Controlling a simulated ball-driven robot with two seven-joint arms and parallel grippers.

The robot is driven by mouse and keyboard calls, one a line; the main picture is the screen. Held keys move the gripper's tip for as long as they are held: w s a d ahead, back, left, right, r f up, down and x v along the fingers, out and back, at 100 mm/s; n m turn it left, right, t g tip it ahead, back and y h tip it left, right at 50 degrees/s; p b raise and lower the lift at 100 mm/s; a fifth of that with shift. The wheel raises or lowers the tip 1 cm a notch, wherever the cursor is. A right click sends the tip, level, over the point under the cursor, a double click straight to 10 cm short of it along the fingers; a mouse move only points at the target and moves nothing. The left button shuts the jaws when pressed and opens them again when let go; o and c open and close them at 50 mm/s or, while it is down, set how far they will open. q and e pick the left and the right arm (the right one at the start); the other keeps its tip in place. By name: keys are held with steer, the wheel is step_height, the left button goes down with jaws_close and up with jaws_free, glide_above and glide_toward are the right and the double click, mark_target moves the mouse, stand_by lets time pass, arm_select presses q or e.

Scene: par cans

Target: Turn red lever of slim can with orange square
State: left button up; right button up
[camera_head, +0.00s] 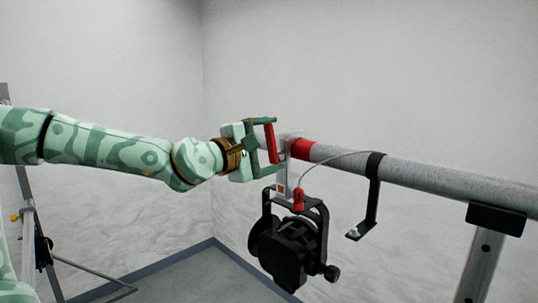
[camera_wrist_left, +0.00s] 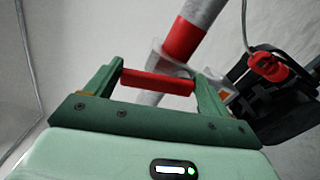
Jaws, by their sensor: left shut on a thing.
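The slim can (camera_head: 290,245) is black and hangs in a yoke under the grey pipe. A small orange square (camera_head: 281,188) shows on the clamp part above the yoke. The red lever (camera_head: 270,142) stands upright at the pipe's left end; in the left wrist view the lever (camera_wrist_left: 158,83) lies across between the fingers. My left gripper (camera_head: 268,148) is shut on the red lever, with a green finger at each end of it. In the left wrist view the gripper (camera_wrist_left: 158,85) covers part of the clamp. My right gripper is not in view.
The grey pipe (camera_head: 430,183) runs to the right, with a red band (camera_head: 303,149) near its left end. A black hook strap (camera_head: 371,195) hangs from it, and a cable (camera_head: 330,158) loops to a red connector (camera_head: 298,200). A post (camera_head: 480,265) stands at right. Open floor lies below.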

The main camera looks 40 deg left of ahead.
arm_select(q)
steer(key=shift+d+f+m+b, duration=0.1)
steer(key=shift+d+m+b, duration=0.1)
steer(key=shift+m+b, duration=0.55)
steer(key=shift+d+m+b, duration=0.1)
steer(key=shift+m+b, duration=0.15)
steer(key=shift+b, duration=0.05)
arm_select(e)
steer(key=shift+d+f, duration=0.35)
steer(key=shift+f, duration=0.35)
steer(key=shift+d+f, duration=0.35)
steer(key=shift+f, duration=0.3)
arm_select(q)
steer(key=o, duration=1.3)
steer(key=shift+s, duration=0.1)
